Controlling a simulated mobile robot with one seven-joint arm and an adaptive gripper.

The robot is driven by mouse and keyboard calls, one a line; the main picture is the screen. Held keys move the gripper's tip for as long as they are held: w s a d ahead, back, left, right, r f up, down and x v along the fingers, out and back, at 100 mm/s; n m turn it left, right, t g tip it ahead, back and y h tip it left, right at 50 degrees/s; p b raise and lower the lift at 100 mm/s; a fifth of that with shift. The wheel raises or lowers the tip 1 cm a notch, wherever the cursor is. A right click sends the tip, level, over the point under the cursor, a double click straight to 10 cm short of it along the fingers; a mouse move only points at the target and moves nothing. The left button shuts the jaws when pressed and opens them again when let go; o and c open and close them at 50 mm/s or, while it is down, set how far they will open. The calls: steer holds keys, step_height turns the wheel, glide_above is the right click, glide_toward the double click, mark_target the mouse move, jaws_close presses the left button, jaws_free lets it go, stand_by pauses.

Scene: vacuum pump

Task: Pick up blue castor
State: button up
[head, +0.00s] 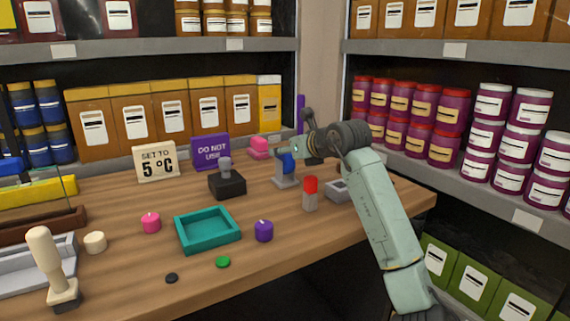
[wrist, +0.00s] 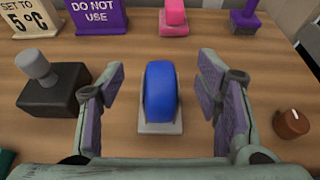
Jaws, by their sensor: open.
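The blue castor (wrist: 160,92) stands upright in the wrist view, a rounded blue body on a pale grey base plate (wrist: 161,128). In the head view the blue castor (head: 288,163) is partly hidden by my gripper (head: 290,148). In the wrist view my gripper (wrist: 161,100) is open, with one purple-padded finger to the left of the castor and one to the right. There is a gap on both sides, and neither finger appears to touch it.
A black block with a grey knob (wrist: 50,88) stands left of my gripper. A small brown round object (wrist: 291,123) is at right. A pink object (wrist: 173,18) and a purple one (wrist: 243,22) stand behind. A red-topped block (head: 310,194) and a teal tray (head: 207,232) stand nearer the front.

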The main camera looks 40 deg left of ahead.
steer(key=shift+w+a+f, duration=0.15)
steer(key=shift+a, duration=0.15)
steer(key=shift+c, duration=0.2)
jaws_close()
stand_by(0.4)
stand_by(0.4)
